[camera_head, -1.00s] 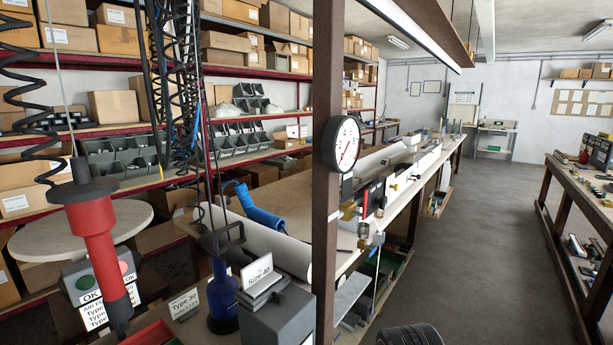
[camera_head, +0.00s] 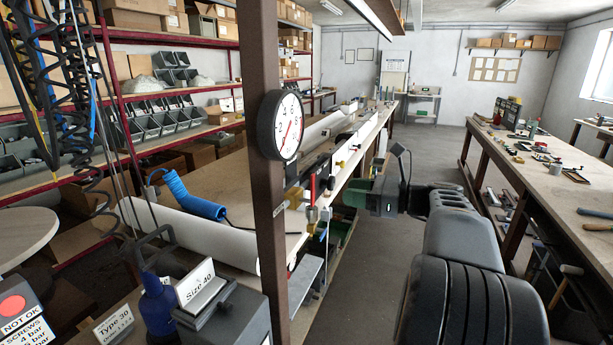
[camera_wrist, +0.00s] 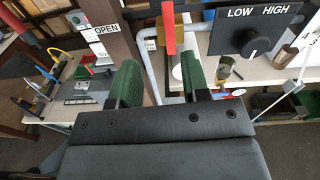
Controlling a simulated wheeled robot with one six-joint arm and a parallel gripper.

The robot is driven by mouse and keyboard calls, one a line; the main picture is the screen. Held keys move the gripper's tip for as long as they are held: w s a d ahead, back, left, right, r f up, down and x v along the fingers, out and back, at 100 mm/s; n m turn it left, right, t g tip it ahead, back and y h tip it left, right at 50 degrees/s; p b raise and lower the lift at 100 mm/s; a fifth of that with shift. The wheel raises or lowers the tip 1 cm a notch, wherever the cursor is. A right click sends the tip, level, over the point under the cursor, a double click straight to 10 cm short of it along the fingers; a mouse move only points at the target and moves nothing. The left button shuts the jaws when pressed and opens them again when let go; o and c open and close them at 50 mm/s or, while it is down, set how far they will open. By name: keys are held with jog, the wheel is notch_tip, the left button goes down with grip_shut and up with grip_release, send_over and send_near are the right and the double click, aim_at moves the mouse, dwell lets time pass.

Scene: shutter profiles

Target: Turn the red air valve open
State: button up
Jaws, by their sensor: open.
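The red air valve lever (camera_wrist: 168,28) stands upright in the wrist view, ahead of my gripper and near the far end of the gap between the fingers. An OPEN label (camera_wrist: 106,29) is left of it. In the head view the red lever (camera_head: 313,190) hangs beside the brown post, below the gauge. My gripper (camera_wrist: 160,82) is open, its two green-padded fingers apart with nothing held between them. In the head view my gripper (camera_head: 366,180) is right of the valve, pointing left toward it, with a visible gap.
A brown post (camera_head: 268,220) carries a round gauge (camera_head: 287,126) just left of the valve. A black LOW/HIGH knob panel (camera_wrist: 262,35) is right of the lever. The workbench (camera_head: 230,160) runs behind; a second bench (camera_head: 550,165) stands right.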

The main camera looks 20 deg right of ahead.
aim_at(314, 178)
jog(key=shift+m+t, duration=0.3)
jog(key=x, duration=0.4)
jog(key=r+p+x, duration=0.1)
jog(key=x, duration=0.3)
jog(key=p+x, duration=0.1)
jog(key=x, duration=0.3)
jog(key=shift+w+d+r, duration=0.15)
jog(key=shift+w+d, duration=0.05)
jog(key=shift+w, duration=0.3)
jog(key=shift+c, duration=0.3)
grip_shut()
